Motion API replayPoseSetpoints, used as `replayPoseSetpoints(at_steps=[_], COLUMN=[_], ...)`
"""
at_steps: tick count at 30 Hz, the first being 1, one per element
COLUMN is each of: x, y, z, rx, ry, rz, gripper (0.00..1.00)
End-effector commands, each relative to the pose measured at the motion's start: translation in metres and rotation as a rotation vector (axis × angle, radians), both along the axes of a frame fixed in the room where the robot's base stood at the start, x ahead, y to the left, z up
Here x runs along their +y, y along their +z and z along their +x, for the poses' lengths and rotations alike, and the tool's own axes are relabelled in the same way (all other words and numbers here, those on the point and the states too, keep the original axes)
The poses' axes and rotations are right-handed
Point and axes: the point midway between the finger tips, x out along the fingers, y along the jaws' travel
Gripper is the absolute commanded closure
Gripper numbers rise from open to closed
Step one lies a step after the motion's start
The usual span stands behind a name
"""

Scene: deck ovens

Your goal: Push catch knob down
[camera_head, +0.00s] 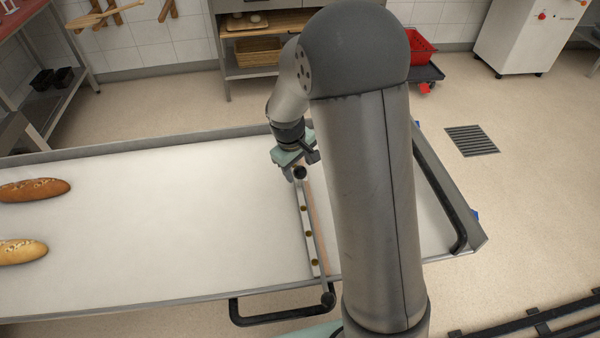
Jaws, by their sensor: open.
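A round black knob (300,173) sits at the far end of a narrow metal strip (305,222) on the white loading surface (190,215). My gripper (299,166), with pale green parts, is right at this knob and open. I cannot tell whether it touches the knob or is just above it. The frame does not show which one is the catch knob.
A black handle (280,316) sticks out at the front edge, and another long black handle (440,195) runs along the right end. Two loaves (34,189) lie at the far left. The middle of the white surface is clear.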

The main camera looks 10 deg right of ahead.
Motion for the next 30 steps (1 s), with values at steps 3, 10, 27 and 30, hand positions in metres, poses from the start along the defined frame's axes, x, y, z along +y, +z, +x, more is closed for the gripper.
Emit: replayPoseSetpoints(at_steps=[3,10,27,30], x=[-0.003,-0.006,-0.006,-0.006], y=[-0.018,-0.031,-0.035,-0.048], z=[0.001,0.003,0.003,0.003], rx=[0.003,0.001,0.000,0.000], ry=[-0.001,-0.001,-0.001,-0.001], rz=[-0.001,0.000,0.000,0.000], gripper=[0.44,0.44,1.00,1.00])
